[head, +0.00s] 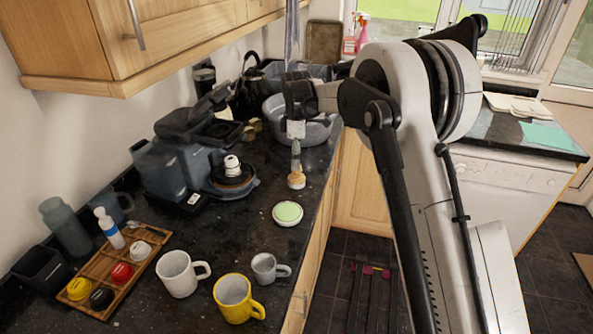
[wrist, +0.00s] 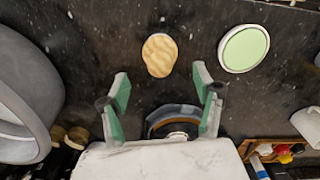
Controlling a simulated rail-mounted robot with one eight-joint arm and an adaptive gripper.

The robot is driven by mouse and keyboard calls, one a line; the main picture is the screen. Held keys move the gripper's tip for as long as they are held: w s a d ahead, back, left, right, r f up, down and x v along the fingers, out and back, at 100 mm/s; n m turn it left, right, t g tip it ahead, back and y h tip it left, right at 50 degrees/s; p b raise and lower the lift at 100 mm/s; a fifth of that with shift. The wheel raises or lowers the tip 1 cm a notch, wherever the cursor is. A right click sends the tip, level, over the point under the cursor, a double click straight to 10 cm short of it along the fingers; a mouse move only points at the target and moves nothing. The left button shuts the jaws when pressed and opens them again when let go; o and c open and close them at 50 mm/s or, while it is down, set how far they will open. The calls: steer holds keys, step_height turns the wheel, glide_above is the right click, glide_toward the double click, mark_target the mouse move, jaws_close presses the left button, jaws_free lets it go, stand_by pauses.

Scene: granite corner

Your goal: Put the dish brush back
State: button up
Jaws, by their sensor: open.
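A small tan, wood-coloured piece (head: 296,181), which looks like the dish brush, rests on the dark granite counter near its front edge. It also shows in the wrist view (wrist: 159,55), upper middle, with a rounded, slightly lobed outline. My gripper (head: 296,152) points down just above it. In the wrist view my gripper (wrist: 162,82) is open and empty, its green-padded fingers apart, and the tan piece lies beyond the fingertips, between their lines. A white round dish with a pale green centre (head: 287,213) lies nearby; it also shows in the wrist view (wrist: 244,48).
A grey basin (head: 315,133) stands behind my gripper. A dark coffee machine (head: 175,150) is to the left. A white mug (head: 180,274), a yellow mug (head: 234,298) and a small grey mug (head: 267,270) stand in front. A wooden tray (head: 135,268) holds several pods.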

steer(key=shift+r, duration=1.85)
steer(key=shift+s+d+r, duration=0.1)
steer(key=shift+d+r, duration=0.05)
steer(key=shift+r, duration=0.1)
steer(key=s+d+r+m+t, duration=0.2)
steer(key=s+d+r+m, duration=0.2)
steer(key=s+d+r, duration=0.5)
steer(key=s+d+r+m+t, duration=0.1)
steer(key=s+d+r+m, duration=0.45)
steer(key=s, duration=0.45)
steer(key=s+d+f+m+t, duration=0.1)
steer(key=s+d+f+m, duration=0.1)
steer(key=s, duration=0.6)
steer(key=s+d+f+m+t, duration=0.1)
steer(key=s+d+m, duration=0.2)
steer(key=s, duration=0.5)
steer(key=s+d+f+m+t, duration=0.2)
steer(key=s+d+m, duration=0.1)
steer(key=s, duration=0.5)
steer(key=shift+s+d+f, duration=0.2)
steer(key=shift+s+f, duration=0.05)
steer(key=shift+f, duration=0.1)
steer(key=shift+m, duration=0.25)
step_height(320, 180, down, 5)
steer(key=b, duration=0.5)
steer(key=shift+f, duration=0.1)
